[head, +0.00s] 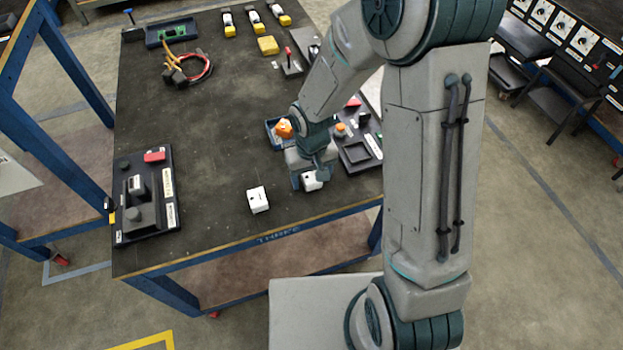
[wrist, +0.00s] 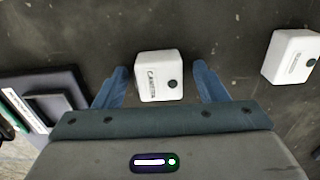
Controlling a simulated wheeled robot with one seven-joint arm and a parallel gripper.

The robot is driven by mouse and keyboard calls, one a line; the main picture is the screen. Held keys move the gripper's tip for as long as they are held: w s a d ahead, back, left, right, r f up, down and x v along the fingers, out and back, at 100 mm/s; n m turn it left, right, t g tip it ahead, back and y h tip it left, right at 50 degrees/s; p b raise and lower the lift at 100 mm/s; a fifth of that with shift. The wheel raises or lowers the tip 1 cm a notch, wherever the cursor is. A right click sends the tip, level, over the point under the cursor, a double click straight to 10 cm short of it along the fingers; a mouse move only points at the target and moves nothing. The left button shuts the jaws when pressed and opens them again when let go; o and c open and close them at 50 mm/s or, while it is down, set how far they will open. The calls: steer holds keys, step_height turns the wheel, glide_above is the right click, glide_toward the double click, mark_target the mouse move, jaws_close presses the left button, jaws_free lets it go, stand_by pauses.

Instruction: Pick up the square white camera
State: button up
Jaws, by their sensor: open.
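A white box-shaped camera (wrist: 158,78) with a dark round spot and small lettering on top sits between my gripper's fingers in the wrist view. In the head view this camera (head: 311,182) is partly hidden by my gripper (head: 310,174). My gripper (wrist: 160,72) is open, with one blue finger on each side and a visible gap to the camera on both sides. I cannot tell how far down the fingers reach. A second similar white box (head: 258,199) stands on the table to the left, and to the right in the wrist view (wrist: 291,57).
The dark table (head: 215,130) has free room in its middle. A black fixture board (head: 165,215) lies at left. A blue tray (head: 274,127) with an orange part and a dark panel (head: 352,158) lie close to my gripper. Cables and yellow-ended parts lie at the back.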

steer(key=c, duration=1.1)
steer(key=shift+r, duration=0.1)
